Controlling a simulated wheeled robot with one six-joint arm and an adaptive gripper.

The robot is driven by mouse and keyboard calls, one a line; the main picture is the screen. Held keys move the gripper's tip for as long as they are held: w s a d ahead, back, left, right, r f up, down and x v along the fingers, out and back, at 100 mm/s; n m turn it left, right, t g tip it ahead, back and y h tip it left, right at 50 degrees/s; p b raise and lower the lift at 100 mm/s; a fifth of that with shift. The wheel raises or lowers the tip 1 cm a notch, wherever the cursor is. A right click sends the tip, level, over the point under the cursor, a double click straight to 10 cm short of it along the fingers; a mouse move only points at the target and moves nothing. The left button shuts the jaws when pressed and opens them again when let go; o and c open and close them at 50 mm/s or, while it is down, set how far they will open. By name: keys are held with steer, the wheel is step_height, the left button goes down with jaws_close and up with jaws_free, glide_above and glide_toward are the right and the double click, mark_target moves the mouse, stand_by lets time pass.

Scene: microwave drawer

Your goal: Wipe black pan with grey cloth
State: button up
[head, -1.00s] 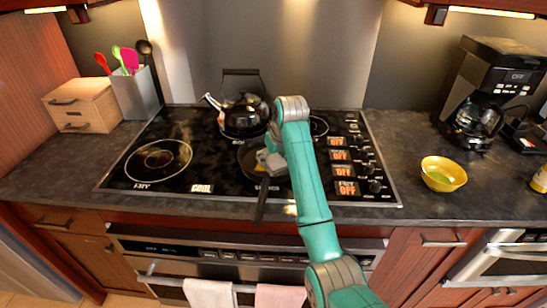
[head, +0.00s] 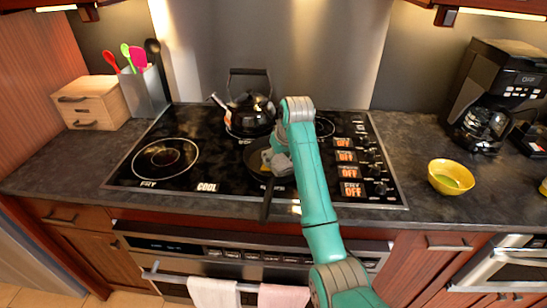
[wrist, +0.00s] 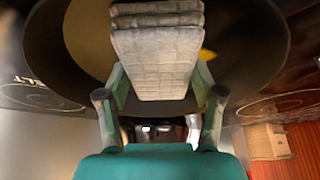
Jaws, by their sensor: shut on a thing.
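The black pan (head: 252,152) sits on the front middle of the cooktop, its handle (head: 267,203) pointing toward me over the front edge. My gripper (head: 273,163) is over the pan's right side and hides part of it. In the wrist view my gripper (wrist: 160,82) is shut on the folded grey cloth (wrist: 155,55), one finger on each side. The dark round pan (wrist: 250,50) shows around and behind the cloth. I cannot tell whether the cloth touches the pan. A small yellow patch (wrist: 207,55) shows beside the cloth, on or above the pan.
A black kettle (head: 250,113) stands just behind the pan on the cooktop (head: 205,150). Knobs line the cooktop's right side. A yellow bowl (head: 450,177) and a coffee maker (head: 490,95) are on the right counter. A utensil holder (head: 145,92) and wooden drawer box (head: 92,102) are at left.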

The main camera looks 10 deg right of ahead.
steer(key=shift+s+d+f, duration=0.1)
steer(key=shift+s+d, duration=0.05)
steer(key=shift+d, duration=0.1)
steer(key=shift+w+a, duration=0.25)
steer(key=shift+a, duration=0.4)
steer(key=shift+w+a, duration=0.2)
steer(key=shift+a, duration=0.45)
steer(key=shift+s+d+r, duration=0.1)
steer(key=shift+s+d, duration=0.1)
steer(key=shift+d, duration=0.45)
steer(key=shift+s+d+r, duration=0.1)
steer(key=shift+s+d, duration=0.1)
steer(key=shift+d, duration=0.45)
steer(key=shift+a, duration=0.15)
steer(key=shift+w+a+f, duration=0.1)
steer(key=shift+w+a, duration=0.1)
steer(key=shift+a, duration=0.4)
steer(key=shift+w+a+f, duration=0.1)
steer(key=shift+w+a, duration=0.1)
steer(key=shift+a, duration=0.35)
steer(key=shift+d, duration=0.15)
